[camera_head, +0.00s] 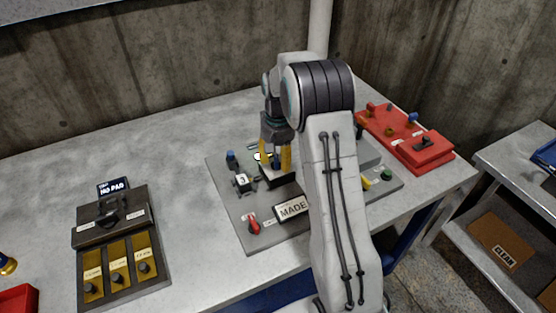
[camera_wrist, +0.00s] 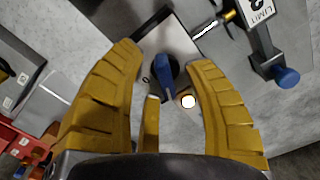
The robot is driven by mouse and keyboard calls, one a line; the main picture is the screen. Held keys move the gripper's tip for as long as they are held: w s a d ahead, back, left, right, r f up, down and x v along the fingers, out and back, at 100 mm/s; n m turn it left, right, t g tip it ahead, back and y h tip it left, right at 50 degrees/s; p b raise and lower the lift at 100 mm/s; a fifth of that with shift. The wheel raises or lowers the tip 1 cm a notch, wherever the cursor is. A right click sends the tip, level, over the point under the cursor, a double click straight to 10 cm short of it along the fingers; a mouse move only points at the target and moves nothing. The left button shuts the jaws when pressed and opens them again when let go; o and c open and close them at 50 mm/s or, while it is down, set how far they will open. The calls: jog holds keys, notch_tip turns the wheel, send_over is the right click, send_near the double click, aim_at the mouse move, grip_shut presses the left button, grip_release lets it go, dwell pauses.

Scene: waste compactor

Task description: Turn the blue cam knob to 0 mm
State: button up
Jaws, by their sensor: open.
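My gripper (camera_head: 275,162) is open over the grey panel (camera_head: 230,200) on the table. In the wrist view a blue knob with a pointer-like grip (camera_wrist: 165,78) stands between the yellow fingers of my gripper (camera_wrist: 168,68), with a gap on each side. A second blue knob (camera_wrist: 287,78) sits outside the right finger, beside a block marked LIMIT (camera_wrist: 262,12). It also shows in the head view (camera_head: 231,156), near a display reading 3 (camera_head: 242,182). No millimetre scale is readable, so I cannot tell the knob's setting.
A red-handled switch (camera_head: 252,224) and a MADE sign (camera_head: 292,208) are at the panel's front. A red tray with parts (camera_head: 430,153) lies behind right. A black box (camera_head: 112,228) with brass plates stands left. Bare table lies between box and panel.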

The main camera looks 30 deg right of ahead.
jog(key=shift+f, duration=0.4)
jog(key=shift+c, duration=0.2)
grip_shut()
